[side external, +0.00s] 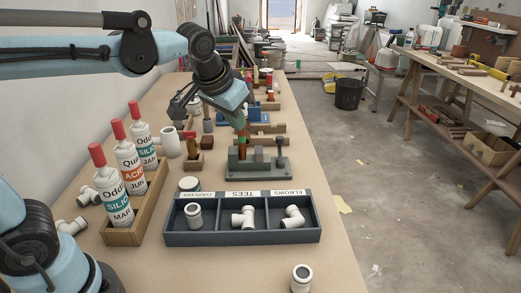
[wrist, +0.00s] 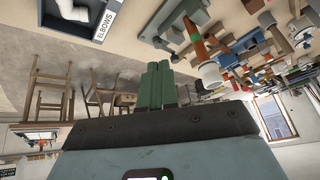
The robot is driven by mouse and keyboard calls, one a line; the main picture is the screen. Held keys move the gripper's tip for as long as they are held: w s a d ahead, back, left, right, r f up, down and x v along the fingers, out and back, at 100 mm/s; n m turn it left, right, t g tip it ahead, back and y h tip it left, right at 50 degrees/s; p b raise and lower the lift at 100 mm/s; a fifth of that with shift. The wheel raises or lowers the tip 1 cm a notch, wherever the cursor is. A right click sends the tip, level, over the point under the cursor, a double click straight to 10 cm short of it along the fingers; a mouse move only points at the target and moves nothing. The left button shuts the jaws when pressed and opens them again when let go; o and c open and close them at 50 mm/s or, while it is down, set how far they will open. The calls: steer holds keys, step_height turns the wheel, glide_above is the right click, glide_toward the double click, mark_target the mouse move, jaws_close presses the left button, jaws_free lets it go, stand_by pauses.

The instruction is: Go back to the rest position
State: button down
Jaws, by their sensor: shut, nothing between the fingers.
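My gripper (side external: 242,130) hangs from my blue wrist over the bench, behind the labelled bin and above the grey-green clamp block (side external: 258,168). Part of it is hard to separate from the coloured parts around it. In the wrist view my gripper (wrist: 156,72) shows green fingers pressed together with nothing between them. The dark three-compartment bin (side external: 242,240) holds a white coupler (side external: 193,216) at left, a tee (side external: 243,218) in the middle and an elbow (side external: 293,218) at right.
Three labelled bottles (side external: 130,168) stand in a wooden tray (side external: 153,207) at left. A loose white coupler (side external: 300,279) stands at the bench's front. White fittings (side external: 70,226) lie beside the tray. Wooden blocks and coloured parts crowd the bench behind the clamp block. The front right bench is mostly clear.

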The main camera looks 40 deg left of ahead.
steer(key=s+f+t+h, duration=0.1)
steer(key=s+f, duration=0.6)
steer(key=s, duration=0.3)
steer(key=shift+s+a+f+t, duration=0.15)
steer(key=shift+s+a+t, duration=0.15)
steer(key=shift+s, duration=0.1)
stand_by(0.7)
